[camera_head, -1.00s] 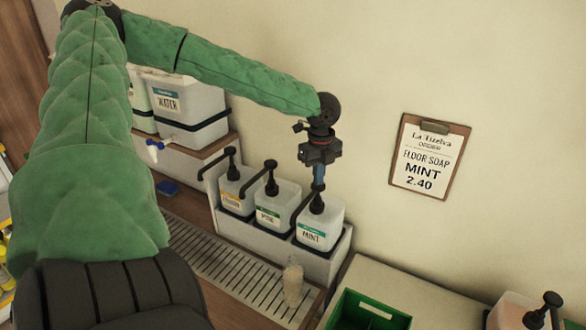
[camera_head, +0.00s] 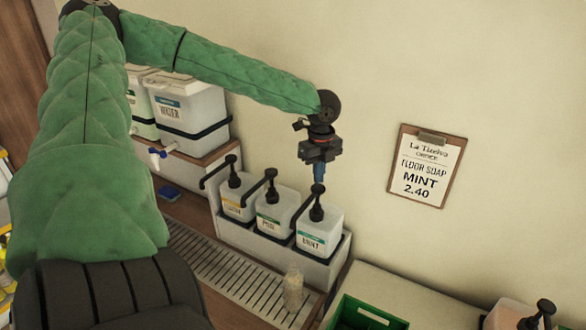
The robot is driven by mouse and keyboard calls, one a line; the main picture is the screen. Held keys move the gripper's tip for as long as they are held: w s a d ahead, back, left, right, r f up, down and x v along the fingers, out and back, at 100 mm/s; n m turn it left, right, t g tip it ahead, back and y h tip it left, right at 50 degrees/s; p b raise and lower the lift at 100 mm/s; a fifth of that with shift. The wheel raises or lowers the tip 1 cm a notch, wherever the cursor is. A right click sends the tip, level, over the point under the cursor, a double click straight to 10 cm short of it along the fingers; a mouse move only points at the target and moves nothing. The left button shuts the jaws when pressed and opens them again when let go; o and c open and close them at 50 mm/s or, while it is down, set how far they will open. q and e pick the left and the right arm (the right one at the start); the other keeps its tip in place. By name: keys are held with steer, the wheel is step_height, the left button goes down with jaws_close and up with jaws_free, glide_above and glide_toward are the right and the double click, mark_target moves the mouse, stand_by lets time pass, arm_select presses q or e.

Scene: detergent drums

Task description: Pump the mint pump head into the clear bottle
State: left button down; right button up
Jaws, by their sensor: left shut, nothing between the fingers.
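The mint drum (camera_head: 319,233) is the rightmost of three white drums in a holder, with a green-banded label reading MINT. Its black pump head (camera_head: 317,200) stands on top, with a spout reaching forward and left. My left gripper (camera_head: 319,176) points down directly above this pump head, shut and empty, its blue-grey fingertips close to the head's top; I cannot tell whether they touch. The clear bottle (camera_head: 293,289) stands upright on the slatted drip tray (camera_head: 238,272), in front of the mint drum and below its spout. My right gripper is not in view.
Two more pump drums, pine (camera_head: 273,212) and a yellow-labelled one (camera_head: 234,197), stand left of mint. A water container (camera_head: 190,108) sits on a shelf behind. A green crate (camera_head: 368,312) is at the front right. A clipboard sign (camera_head: 425,166) hangs on the wall.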

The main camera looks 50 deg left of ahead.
mark_target(318, 187)
arm_select(q)
steer(key=shift+f, duration=0.15)
steer(key=shift+f+b, duration=1.6)
steer(key=shift+f, duration=1.05)
steer(key=shift+r, duration=0.1)
steer(key=shift+r+p, duration=2.3)
steer(key=shift+r, duration=0.45)
